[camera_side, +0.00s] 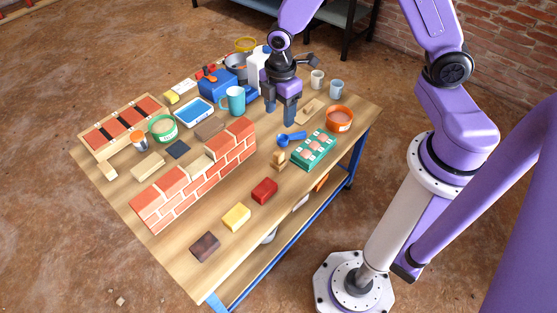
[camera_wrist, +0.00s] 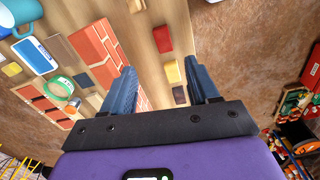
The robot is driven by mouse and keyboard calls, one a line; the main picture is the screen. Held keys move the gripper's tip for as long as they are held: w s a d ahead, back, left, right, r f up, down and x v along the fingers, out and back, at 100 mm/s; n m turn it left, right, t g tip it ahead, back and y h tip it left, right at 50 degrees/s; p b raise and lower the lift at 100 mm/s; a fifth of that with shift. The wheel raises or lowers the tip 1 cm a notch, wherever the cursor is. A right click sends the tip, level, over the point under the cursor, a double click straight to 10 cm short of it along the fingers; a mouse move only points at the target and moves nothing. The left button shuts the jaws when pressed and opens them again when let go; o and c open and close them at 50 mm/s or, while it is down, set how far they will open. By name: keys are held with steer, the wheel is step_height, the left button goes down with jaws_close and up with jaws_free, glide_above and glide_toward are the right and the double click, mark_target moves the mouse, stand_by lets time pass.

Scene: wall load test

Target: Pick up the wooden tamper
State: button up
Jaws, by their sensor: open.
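The wooden tamper appears to be the small light-brown upright piece (camera_side: 278,160) in the side view. It stands on the table between the red block and the green tray. In the wrist view, a wooden piece at the top edge (camera_wrist: 137,5), partly cut off, looks like the same tamper. My gripper (camera_side: 280,117) is open and empty, fingers pointing down, farther back over the table than the tamper and apart from it. Its two blue-grey fingers show spread in the wrist view (camera_wrist: 162,88), with nothing between them.
A brick wall (camera_side: 197,174) stands left of the tamper. Red (camera_side: 264,190), yellow (camera_side: 236,216) and dark (camera_side: 205,246) blocks lie in front. A green tray (camera_side: 314,149) and blue scoop (camera_side: 291,138) are close by. A teal mug (camera_side: 235,100) stands left of my gripper.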

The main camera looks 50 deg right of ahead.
steer(key=n, duration=0.2)
glide_above(278, 153)
step_height(278, 153, down, 9)
step_height(278, 153, down, 18)
steer(key=shift+d+r, duration=0.1)
steer(key=shift+r, duration=0.1)
stand_by(0.3)
steer(key=c, duration=1)
steer(key=shift+r, duration=0.15)
